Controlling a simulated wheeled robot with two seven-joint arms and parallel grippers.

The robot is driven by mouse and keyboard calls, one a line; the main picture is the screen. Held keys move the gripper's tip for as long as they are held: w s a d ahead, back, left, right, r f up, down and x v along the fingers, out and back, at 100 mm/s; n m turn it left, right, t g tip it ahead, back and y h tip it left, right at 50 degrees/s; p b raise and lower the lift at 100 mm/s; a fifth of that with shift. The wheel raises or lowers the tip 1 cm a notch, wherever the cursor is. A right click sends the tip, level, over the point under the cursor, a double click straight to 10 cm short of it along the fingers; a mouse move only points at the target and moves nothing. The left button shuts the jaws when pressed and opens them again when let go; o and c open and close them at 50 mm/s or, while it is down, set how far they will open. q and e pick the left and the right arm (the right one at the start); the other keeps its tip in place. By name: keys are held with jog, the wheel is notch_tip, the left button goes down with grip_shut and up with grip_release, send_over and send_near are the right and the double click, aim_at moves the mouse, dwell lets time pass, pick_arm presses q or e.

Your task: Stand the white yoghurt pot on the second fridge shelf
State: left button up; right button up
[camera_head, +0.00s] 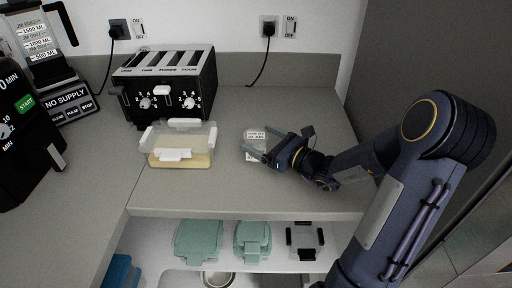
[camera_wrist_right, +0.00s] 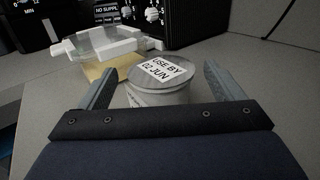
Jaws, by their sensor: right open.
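The white yoghurt pot (camera_head: 256,137) stands upright on the grey counter, to the right of a clear food box. In the right wrist view the pot (camera_wrist_right: 160,92) shows a grey lid with a label reading "USE BY 02 JUN". My right gripper (camera_head: 257,154) is at the pot, with its jaws open. In the right wrist view its fingers (camera_wrist_right: 160,88) are on either side of the pot with gaps showing, and the pot's lower part is hidden by the gripper body. My left gripper is not in view. No fridge shelf can be made out for certain.
A clear box with white clips (camera_head: 180,137) stands just left of the pot. A black toaster (camera_head: 170,88) is behind it, and a blender (camera_head: 40,50) is far left. Green containers (camera_head: 198,242) lie below the counter edge. The counter right of the toaster is mostly clear.

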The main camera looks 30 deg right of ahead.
aim_at(251, 133)
jog(key=x, duration=0.4)
jog(key=shift+w, duration=0.1)
jog(key=c, duration=1.3)
